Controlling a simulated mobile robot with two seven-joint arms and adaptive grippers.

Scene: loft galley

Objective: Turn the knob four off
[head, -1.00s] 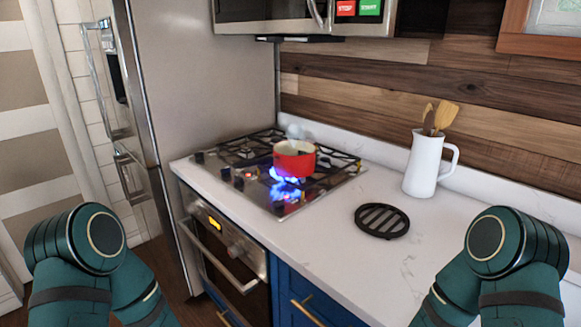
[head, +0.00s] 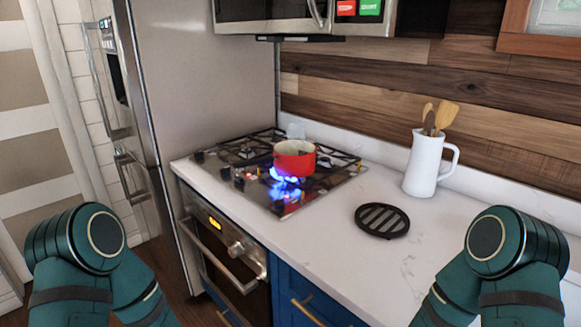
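The gas cooktop (head: 262,197) is set in the white counter, with dark knobs along its left and front-left side. One knob (head: 198,157) shows at the left corner and another (head: 239,183) farther along; the others are hard to tell apart. Which one is knob four I cannot tell. A blue flame (head: 285,187) burns at the front burner, below and beside a red pot (head: 295,160). Both my grippers are out of view; only my teal arm links show at the lower left and lower right.
A black round trivet (head: 382,220) lies on the counter (head: 330,233) right of the cooktop. A white pitcher (head: 424,165) with wooden utensils stands against the wall. The fridge (head: 205,85) stands at the left, the oven (head: 222,255) below, the microwave (head: 270,10) above.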

